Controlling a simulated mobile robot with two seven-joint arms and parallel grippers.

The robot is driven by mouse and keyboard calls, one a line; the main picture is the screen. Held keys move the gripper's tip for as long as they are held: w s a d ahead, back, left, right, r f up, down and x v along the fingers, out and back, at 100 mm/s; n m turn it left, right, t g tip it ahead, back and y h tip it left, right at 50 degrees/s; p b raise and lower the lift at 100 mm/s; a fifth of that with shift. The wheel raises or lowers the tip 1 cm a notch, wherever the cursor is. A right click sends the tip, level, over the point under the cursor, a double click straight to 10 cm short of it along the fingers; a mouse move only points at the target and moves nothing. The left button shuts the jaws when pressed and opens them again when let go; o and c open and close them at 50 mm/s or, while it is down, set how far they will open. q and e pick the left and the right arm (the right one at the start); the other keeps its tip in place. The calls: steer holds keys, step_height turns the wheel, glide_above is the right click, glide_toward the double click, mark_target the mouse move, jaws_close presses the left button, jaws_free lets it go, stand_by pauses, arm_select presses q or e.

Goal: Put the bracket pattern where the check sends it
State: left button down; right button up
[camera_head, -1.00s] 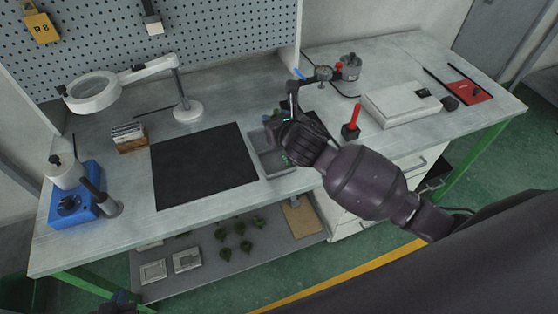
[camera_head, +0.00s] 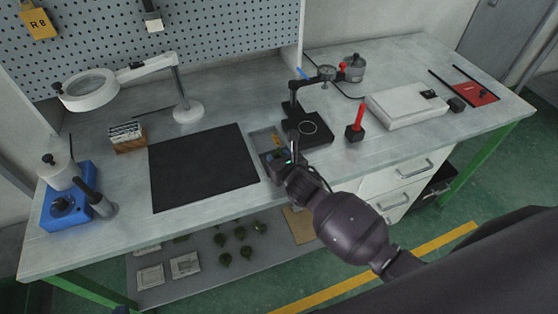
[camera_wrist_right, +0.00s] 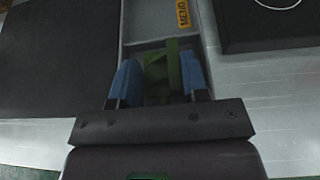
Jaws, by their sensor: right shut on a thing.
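The bracket pattern, a green angular piece, shows in the right wrist view (camera_wrist_right: 160,75) between the blue fingers of my right gripper (camera_wrist_right: 161,82). The gripper is shut on it. In the head view my right gripper (camera_head: 275,156) is at the near part of a narrow grey tray (camera_head: 259,138), right of the black mat. The tray has a cross wall and, in its far part, a yellow label (camera_wrist_right: 182,14) that seems to read MEND. The pattern is over or inside the near part; I cannot tell if it touches the floor. My left gripper is not clearly in view.
A dial gauge stand (camera_head: 307,128) stands just right of the tray, with a red-handled tool (camera_head: 356,122) and a pale flat box (camera_head: 405,106) beyond. The black mat (camera_head: 203,167) is bare. A magnifier lamp (camera_head: 90,90) stands behind. Several green pieces lie on the shelf (camera_head: 205,285) below.

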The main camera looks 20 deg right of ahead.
arm_select(q)
steer(key=shift+w, duration=0.25)
arm_select(e)
steer(key=shift+f, duration=0.3)
steer(key=o, duration=0.6)
arm_select(q)
steer(key=shift+r, duration=0.1)
arm_select(e)
steer(key=shift+r, duration=0.1)
